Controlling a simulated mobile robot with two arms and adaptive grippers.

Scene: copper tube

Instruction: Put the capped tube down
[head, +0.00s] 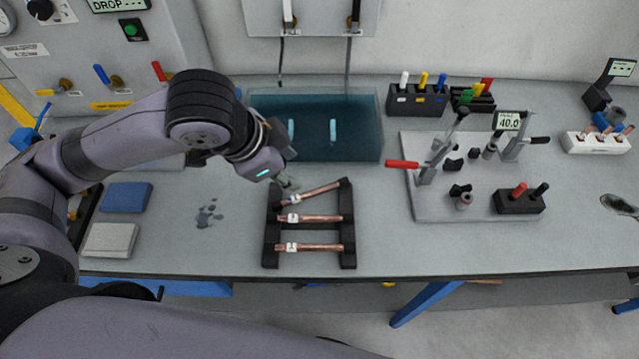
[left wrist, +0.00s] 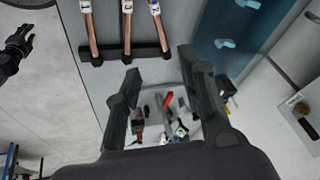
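Three copper tubes with white number labels lie across a black rack (head: 271,232): a near tube (head: 318,247), a middle tube (head: 318,218) and a far tube (head: 318,191). The far tube lies askew, its right end farther back. In the left wrist view the labels read 1, 3 and 2; tube 2 (left wrist: 161,32) is nearest my gripper. I cannot make out a cap on any tube. My left gripper (head: 287,184) is just behind the far tube's left end. In its wrist view the fingers (left wrist: 160,65) are apart with nothing between them. A black gripper-like shape (left wrist: 18,47), probably my right gripper, shows there.
A blue water tank (head: 360,130) stands behind the rack. A grey fixture plate (head: 420,205) with red-handled clamps is to the right. A blue pad (head: 126,197) and a grey pad (head: 110,240) lie left.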

